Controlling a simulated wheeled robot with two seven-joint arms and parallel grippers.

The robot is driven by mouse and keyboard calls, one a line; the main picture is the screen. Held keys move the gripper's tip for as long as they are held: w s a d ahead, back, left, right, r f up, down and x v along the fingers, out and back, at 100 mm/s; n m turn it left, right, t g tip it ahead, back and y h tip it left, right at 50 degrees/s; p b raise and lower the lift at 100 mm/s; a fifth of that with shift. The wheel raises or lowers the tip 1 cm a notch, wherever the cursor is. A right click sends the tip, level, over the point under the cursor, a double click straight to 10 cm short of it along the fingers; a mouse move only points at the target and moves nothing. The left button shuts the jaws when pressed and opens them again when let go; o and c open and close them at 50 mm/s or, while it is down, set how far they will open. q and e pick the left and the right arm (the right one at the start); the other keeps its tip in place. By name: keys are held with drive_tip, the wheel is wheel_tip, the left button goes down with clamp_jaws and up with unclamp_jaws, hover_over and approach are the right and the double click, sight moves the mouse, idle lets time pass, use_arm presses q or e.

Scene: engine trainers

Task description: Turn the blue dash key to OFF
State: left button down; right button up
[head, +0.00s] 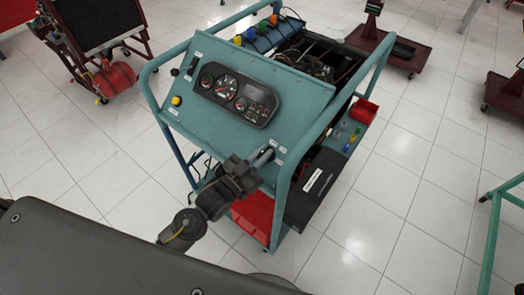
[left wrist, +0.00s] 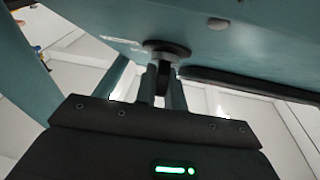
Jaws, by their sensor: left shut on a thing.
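The teal dash panel (head: 290,95) faces me on an engine trainer, with a gauge cluster (head: 236,92) in its upper left. My left gripper (head: 262,157) is at the panel's lower right corner, beside small white labels. In the left wrist view, the fingers (left wrist: 162,90) are shut on a dark key (left wrist: 163,71) under a round dark switch collar (left wrist: 166,50) on the panel. The key looks black there, and its blue cannot be made out. In the head view the gripper hides the key, so its turn position cannot be read. My right gripper is out of view.
A yellow button (head: 176,100) and a black lever sit on the panel's left side. Teal frame tubes (head: 375,68) surround the trainer. A red bin (head: 254,216) and a black box (head: 314,183) are below. Other trainers stand apart on the white tiled floor (head: 410,150).

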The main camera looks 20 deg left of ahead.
use_arm(q)
drive_tip(key=shift+n+t+y, duration=0.5)
drive_tip(key=shift+n+y, duration=0.4)
drive_tip(key=shift+n, duration=0.3)
drive_tip(key=c, duration=1.5)
unclamp_jaws()
drive_tip(key=b+v, duration=0.2)
drive_tip(key=v, duration=0.8)
drive_tip(key=shift+s+f, duration=0.1)
drive_tip(key=shift+s, duration=0.3)
